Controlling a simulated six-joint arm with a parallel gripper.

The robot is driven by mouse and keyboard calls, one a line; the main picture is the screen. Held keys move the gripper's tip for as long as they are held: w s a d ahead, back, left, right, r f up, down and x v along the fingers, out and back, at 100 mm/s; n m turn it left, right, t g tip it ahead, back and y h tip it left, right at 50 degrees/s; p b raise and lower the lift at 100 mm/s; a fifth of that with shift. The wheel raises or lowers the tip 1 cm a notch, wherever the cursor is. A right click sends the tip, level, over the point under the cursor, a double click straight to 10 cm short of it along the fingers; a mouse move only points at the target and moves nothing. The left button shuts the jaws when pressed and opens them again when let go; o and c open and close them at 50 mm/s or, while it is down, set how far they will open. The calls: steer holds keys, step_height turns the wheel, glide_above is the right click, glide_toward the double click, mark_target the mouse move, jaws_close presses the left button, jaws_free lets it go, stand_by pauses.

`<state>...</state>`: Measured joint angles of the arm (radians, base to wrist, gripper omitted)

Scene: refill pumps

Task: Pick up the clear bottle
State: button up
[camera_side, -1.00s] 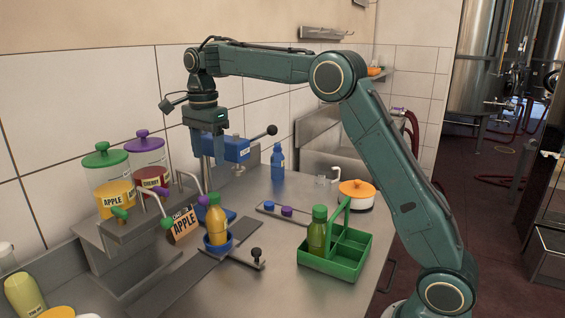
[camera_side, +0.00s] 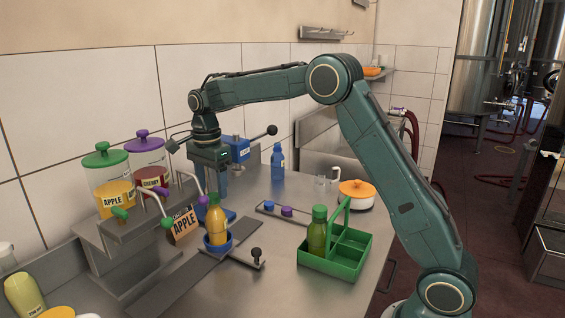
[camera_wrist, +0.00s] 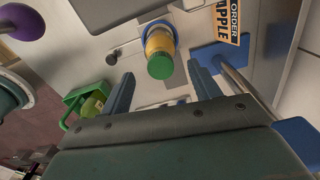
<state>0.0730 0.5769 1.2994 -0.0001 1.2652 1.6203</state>
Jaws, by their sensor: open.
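A clear bottle (camera_side: 216,222) with yellow-orange contents stands upright in a blue ring holder (camera_side: 217,246) on the counter. In the wrist view the bottle (camera_wrist: 159,41) shows from above with a green cap, in the gap between and beyond the fingertips. My gripper (camera_side: 214,190) is open and points down, just behind and above the bottle in the side view. Both of its fingers show in the wrist view (camera_wrist: 160,72), with nothing held between them. Whether a finger overlaps the bottle's top is hard to tell from the side.
A green crate (camera_side: 345,269) holds a green bottle (camera_side: 317,232) at the right. The apple order card (camera_side: 183,224) stands close left of the bottle. A blue press (camera_side: 236,150) and a blue bottle (camera_side: 277,162) are behind. Apple (camera_side: 114,196) and cherry (camera_side: 152,178) dispensers stand left.

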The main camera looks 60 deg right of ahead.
mark_target(213, 195)
steer(key=shift+f, duration=2.65)
steer(key=shift+r, duration=0.1)
jaws_close()
